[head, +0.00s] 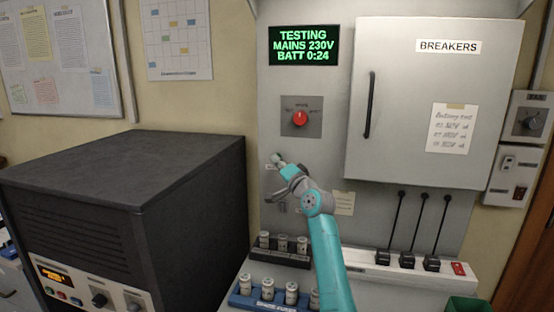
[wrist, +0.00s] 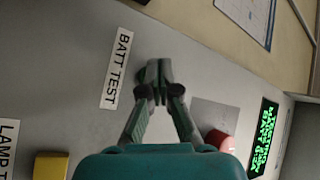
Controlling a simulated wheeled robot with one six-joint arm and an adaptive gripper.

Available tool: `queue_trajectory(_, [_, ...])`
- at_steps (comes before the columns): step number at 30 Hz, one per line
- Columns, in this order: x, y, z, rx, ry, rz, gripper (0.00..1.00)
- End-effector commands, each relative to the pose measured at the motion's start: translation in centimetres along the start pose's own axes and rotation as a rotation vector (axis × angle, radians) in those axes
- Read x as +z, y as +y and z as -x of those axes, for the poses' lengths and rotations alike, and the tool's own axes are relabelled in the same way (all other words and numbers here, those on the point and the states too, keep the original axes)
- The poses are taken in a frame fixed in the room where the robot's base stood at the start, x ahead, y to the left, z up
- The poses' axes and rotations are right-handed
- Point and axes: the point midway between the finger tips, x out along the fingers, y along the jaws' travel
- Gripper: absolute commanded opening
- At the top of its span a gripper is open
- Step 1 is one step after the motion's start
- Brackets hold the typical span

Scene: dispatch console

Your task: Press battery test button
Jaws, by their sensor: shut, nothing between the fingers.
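My gripper (head: 277,160) is shut and empty, with its fingertips at the grey panel (head: 268,100) below and left of the red knob. In the wrist view the shut fingertips (wrist: 158,72) are right beside the white "BATT TEST" label (wrist: 115,68). The battery test button is mostly or wholly hidden behind the fingers; a dark edge (wrist: 140,74) shows beside them. I cannot tell how far it is pressed. The green-lettered display (head: 304,46) reads "TESTING MAINS 230V BATT 0:24".
The red mode knob (head: 300,119) is above the gripper. A yellow part (wrist: 50,166) is near the "LAMP T" label (wrist: 8,145). A dark cabinet (head: 120,185) stands left, the breaker box (head: 400,120) right. Fuse racks (head: 268,303) and a power strip (head: 380,268) are below.

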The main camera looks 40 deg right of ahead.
Motion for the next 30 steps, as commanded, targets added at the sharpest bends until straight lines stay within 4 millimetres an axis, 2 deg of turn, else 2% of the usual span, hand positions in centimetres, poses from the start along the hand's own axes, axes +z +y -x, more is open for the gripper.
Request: queue_trajectory(30, [1.2, -1.2, 1.6, -0.001, -0.001, 0.000, 0.00])
